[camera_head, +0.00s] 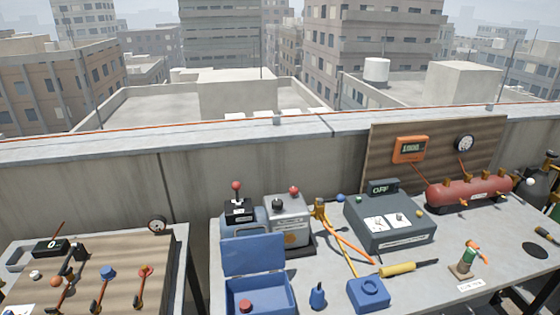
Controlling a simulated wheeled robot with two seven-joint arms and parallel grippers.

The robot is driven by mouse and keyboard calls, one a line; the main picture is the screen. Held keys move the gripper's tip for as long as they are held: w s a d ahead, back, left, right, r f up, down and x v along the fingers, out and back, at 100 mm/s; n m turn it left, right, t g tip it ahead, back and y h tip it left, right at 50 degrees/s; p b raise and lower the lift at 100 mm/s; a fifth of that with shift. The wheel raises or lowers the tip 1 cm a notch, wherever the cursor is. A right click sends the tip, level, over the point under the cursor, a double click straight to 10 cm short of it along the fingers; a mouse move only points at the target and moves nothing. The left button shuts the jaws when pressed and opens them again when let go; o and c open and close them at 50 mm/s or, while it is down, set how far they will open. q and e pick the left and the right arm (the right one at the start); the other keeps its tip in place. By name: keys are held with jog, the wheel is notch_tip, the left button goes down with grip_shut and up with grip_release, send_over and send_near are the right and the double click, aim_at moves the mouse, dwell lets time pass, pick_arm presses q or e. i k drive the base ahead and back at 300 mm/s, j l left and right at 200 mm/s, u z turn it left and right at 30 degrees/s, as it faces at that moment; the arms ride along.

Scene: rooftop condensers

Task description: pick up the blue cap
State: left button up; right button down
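A small blue piece with a narrow top (317,296) stands on the right-hand table, between the open blue box and a squat blue block; it looks most like the blue cap, but it is too small to be sure. The squat blue block (368,294) has a round raised ring on top. Another blue round piece (108,272) sits on a lever on the left board. Neither of my grippers can be made out in the head view.
The open blue box (258,294) holds a red knob. Behind stand a grey unit with a red knob (289,219) and a dark grey console (390,222). A yellow-handled tool (398,269), an orange-and-yellow hose and a red tank (470,192) are to the right. A parapet wall is behind.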

aim_at(106, 272)
jog(key=u, duration=1.4)
jog(key=i+j, duration=0.15)
jog(key=j, duration=0.25)
jog(key=i+j+z, duration=0.15)
jog(key=j, duration=0.2)
jog(key=i+j+z, duration=0.15)
jog(key=j, duration=0.15)
jog(key=j+z, duration=0.15)
jog(key=j, duration=0.2)
jog(key=i+j+z, duration=0.15)
jog(key=j, duration=0.25)
